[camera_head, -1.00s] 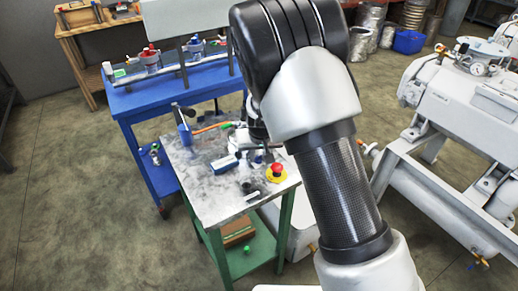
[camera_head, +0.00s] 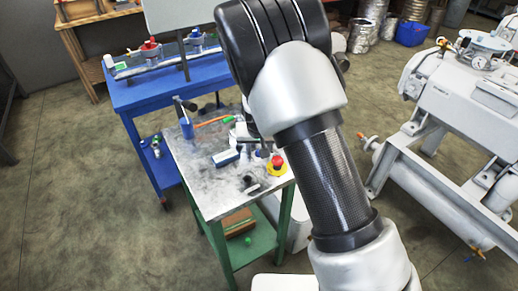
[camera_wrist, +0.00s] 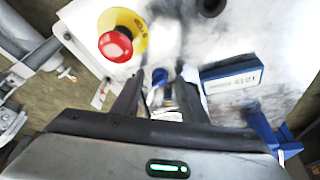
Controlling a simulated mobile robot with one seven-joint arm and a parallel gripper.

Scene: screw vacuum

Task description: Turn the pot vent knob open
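A metal pot lid with a round gauge (camera_head: 482,48) is at the upper right of the head view, on a grey machine (camera_head: 455,100). I cannot make out for sure which part is the vent knob; a small orange-tipped fitting (camera_head: 443,43) shows beside the lid. My gripper is over the small workbench (camera_head: 200,190), mostly hidden behind my arm in the head view, far left of the pot. In the wrist view my gripper (camera_wrist: 160,92) has its two dark fingers apart. A small blue thing (camera_wrist: 160,76) shows between them; I see no contact with it.
A red stop button (camera_head: 277,162) on a yellow base is on the bench, and at upper left in the wrist view (camera_wrist: 117,44). A blue-and-white box (camera_wrist: 232,77) is right of the fingers. A blue table (camera_head: 130,97) stands behind. Floor shows between bench and machine.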

